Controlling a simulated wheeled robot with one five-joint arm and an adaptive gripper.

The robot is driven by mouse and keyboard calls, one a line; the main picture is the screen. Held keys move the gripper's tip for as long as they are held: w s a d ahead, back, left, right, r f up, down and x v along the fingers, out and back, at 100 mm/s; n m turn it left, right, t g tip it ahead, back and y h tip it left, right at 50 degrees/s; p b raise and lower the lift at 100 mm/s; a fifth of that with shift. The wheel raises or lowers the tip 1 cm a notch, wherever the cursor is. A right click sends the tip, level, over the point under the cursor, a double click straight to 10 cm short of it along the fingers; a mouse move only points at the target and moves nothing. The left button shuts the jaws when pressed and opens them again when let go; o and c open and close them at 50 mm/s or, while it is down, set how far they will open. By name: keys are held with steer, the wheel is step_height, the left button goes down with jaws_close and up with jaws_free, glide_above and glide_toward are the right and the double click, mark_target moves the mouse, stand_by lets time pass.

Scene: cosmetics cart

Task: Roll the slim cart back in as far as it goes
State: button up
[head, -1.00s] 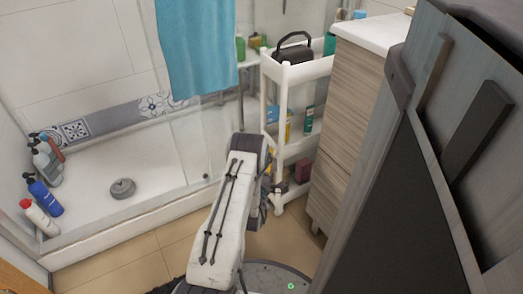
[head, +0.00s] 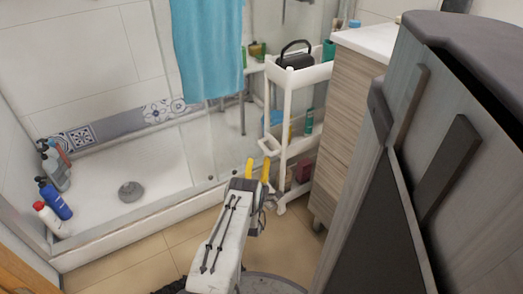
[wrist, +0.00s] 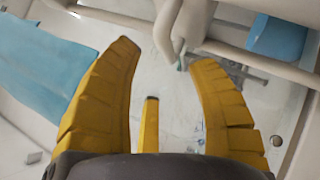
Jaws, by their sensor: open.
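The slim white cart (head: 287,103) stands upright between the glass shower side and the wood-grain cabinet, sticking out a little past the cabinet's front. A small white loop handle (head: 266,147) juts from its front end. My gripper (head: 258,165) has yellow fingers, spread and empty, just in front of and below the loop in the head view. In the wrist view my gripper (wrist: 165,58) is open, with a white part of the cart (wrist: 172,25) beyond and between the fingertips. I cannot tell whether they touch. The cart's far end is hidden.
The wood-grain cabinet (head: 338,130) borders the cart on the right. The shower tray's raised edge (head: 140,228) runs along the left. A dark-topped grey unit (head: 400,150) fills the right foreground. Bottles (head: 52,200) stand in the tray.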

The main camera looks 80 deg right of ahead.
mark_target(264, 146)
steer(key=shift+b+x, duration=2.3)
steer(key=shift+x, duration=1.25)
steer(key=shift+d+f, duration=0.1)
steer(key=shift+f, duration=0.05)
steer(key=shift+c, duration=0.5)
jaws_close()
